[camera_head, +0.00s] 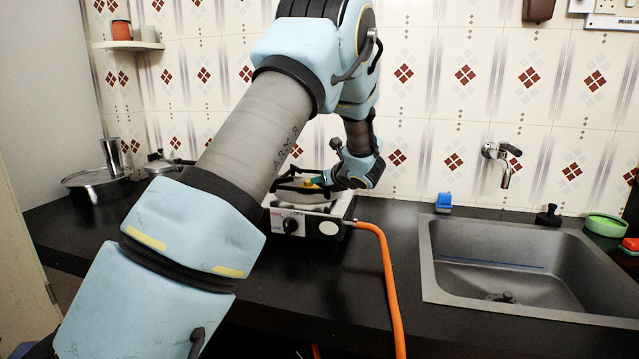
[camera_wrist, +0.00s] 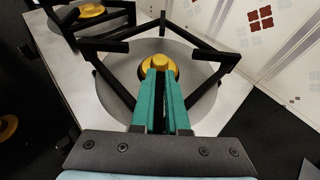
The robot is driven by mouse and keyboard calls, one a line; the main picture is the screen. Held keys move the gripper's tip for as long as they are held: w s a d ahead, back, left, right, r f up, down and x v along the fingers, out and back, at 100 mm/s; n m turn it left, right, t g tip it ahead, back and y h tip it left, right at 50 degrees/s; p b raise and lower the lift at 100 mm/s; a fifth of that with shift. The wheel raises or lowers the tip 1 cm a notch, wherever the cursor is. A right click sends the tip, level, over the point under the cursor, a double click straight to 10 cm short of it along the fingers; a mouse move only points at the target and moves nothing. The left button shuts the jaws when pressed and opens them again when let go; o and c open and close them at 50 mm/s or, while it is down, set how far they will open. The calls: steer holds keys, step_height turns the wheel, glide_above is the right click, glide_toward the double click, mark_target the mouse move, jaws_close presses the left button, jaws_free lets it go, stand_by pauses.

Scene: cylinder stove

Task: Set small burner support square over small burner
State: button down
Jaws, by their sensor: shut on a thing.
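The black burner support (camera_wrist: 207,96) is an angular frame with inward prongs. In the wrist view it surrounds a yellow burner (camera_wrist: 159,63) above a round grey plate. My gripper (camera_wrist: 159,78) has teal fingers close together, with a dark strip between them that looks like the near part of this support. The fingertips overlap the burner's near edge in the picture, hiding the support's near side. I cannot tell whether the support rests flat. In the head view, the support (camera_head: 290,186) shows over the stove beside my gripper (camera_head: 318,182), partly hidden by my arm.
A second yellow burner (camera_wrist: 92,10) with a black support lies at the upper left of the wrist view. The tiled wall (camera_wrist: 265,40) is close behind the stove (camera_head: 310,222). An orange hose (camera_head: 388,275) runs from the stove. A sink (camera_head: 525,265) lies right.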

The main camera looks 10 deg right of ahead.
steer(key=shift+f, duration=0.55)
steer(key=shift+f, duration=0.15)
steer(key=c, duration=0.9)
jaws_free()
